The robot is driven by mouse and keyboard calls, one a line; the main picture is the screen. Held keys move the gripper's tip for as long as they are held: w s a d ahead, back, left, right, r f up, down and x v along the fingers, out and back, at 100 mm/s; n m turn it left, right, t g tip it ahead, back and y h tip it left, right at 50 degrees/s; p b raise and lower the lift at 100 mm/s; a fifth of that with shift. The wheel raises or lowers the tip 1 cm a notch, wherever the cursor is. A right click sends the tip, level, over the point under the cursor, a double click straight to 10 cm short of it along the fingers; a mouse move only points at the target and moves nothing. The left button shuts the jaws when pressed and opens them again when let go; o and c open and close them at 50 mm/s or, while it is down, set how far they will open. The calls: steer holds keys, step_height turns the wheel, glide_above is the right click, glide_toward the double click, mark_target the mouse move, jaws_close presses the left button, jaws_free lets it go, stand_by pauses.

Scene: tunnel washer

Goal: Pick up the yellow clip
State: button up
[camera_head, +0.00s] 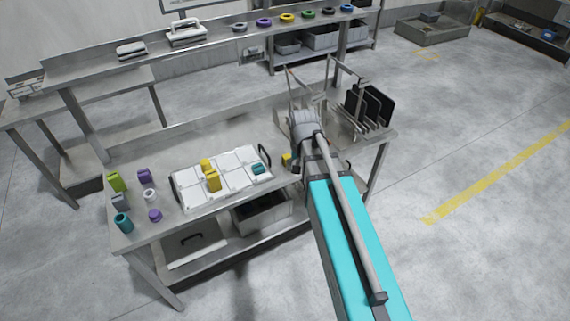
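Two yellow pieces stand on the white compartment tray (188,204) on the steel table: a back one (206,165) and a taller-looking front one (213,181). Another small yellow piece (287,159) shows at the tray's right, partly hidden beside my arm. I cannot tell which of these is the clip. My arm reaches from the lower right over the table's right part, and its grey wrist hangs right of the tray. My gripper's fingertips are not clearly visible, so its opening and anything in it cannot be made out.
A teal piece (258,168) lies on the tray. Green (116,181), purple (144,176) and teal (123,222) pieces stand at the table's left. A rack with black plates (370,106) stands at the right end. A shelf (214,41) with coloured rings runs behind.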

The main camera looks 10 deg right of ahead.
mark_target(287, 156)
steer(key=w+f+m+b, duration=0.2)
steer(key=w+m, duration=0.1)
steer(key=w, duration=0.4)
steer(key=w+f+m+b, duration=0.2)
steer(key=w+f+m, duration=0.1)
steer(key=w, duration=0.4)
steer(key=w+f+m+b, duration=0.3)
steer(key=w, duration=0.3)
steer(key=shift+w+a+f+m, duration=0.1)
steer(key=shift+w+f+m, duration=0.05)
steer(key=shift+w+m, duration=0.55)
steer(key=shift+w, duration=0.05)
steer(key=shift+f+b, duration=0.2)
steer(key=shift+b, duration=0.1)
steer(key=shift+f+b, duration=1.05)
steer(key=shift+s+a+f+b, duration=0.1)
steer(key=shift+s+f+b, duration=0.05)
steer(key=shift+f+b, duration=1.15)
steer(key=shift+s+f+b, duration=0.1)
steer(key=shift+f+b, duration=1.15)
steer(key=shift+f, duration=0.05)
steer(key=c, duration=1)
